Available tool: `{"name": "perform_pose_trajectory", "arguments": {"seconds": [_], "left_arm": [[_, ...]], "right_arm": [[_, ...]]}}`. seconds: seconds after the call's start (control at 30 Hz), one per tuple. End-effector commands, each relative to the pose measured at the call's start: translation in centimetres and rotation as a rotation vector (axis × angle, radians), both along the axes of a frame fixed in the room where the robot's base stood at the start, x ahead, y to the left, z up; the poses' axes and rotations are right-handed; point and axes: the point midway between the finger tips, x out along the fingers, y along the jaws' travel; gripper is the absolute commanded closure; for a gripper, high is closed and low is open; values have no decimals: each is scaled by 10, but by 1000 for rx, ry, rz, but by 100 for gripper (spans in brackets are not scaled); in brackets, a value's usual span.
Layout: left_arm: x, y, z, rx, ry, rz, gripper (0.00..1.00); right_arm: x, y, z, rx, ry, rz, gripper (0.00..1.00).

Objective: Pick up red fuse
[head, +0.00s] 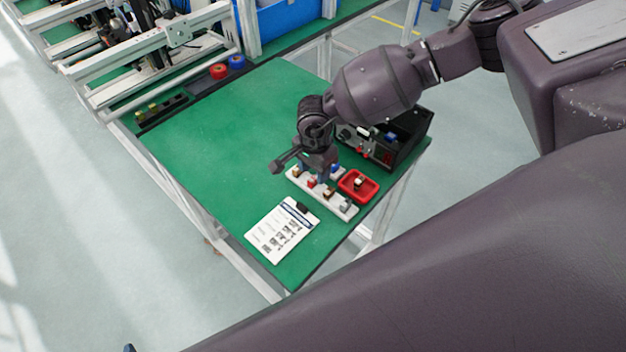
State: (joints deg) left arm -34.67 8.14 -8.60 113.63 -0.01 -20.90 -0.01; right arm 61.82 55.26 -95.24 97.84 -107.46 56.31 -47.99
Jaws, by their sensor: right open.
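A small red fuse (311,184) sits in the white fuse strip (343,212) on the green table, among several other small fuses of other colours. My right gripper (320,179) points down right over the strip, open, with its fingers close to the red fuse. Whether the fingers are around the fuse or just beside it I cannot tell at this size. The gripper and its wrist cover part of the strip's far end. My left gripper is not in view.
A red tray (345,185) with a small item stands right of the strip. A black box (411,143) with red and blue parts is behind it. A clipboard (282,230) lies in front. Tape rolls (219,71) sit at the back. The table's left side (210,140) is clear.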

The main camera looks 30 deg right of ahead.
Motion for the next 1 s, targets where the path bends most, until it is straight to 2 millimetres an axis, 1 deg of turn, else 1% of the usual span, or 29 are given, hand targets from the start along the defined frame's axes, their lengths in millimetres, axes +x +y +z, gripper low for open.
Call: {"name": "perform_pose_trajectory", "arguments": {"seconds": [0.1, 0.2, 0.47, 0.5, 0.8, 1.0], "left_arm": [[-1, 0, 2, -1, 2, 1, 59], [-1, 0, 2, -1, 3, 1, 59], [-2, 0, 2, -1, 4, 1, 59], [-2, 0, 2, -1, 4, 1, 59], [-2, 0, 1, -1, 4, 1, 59], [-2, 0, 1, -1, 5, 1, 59]], "right_arm": [[0, 1, -15, -1, 0, -1, 53], [0, 1, -24, 0, 0, -1, 53], [0, 1, -27, 0, -1, -1, 53], [0, 1, -27, 0, -1, -1, 55], [0, 1, -27, 0, -1, -1, 100], [0, 1, -27, 0, -1, -1, 100]]}}
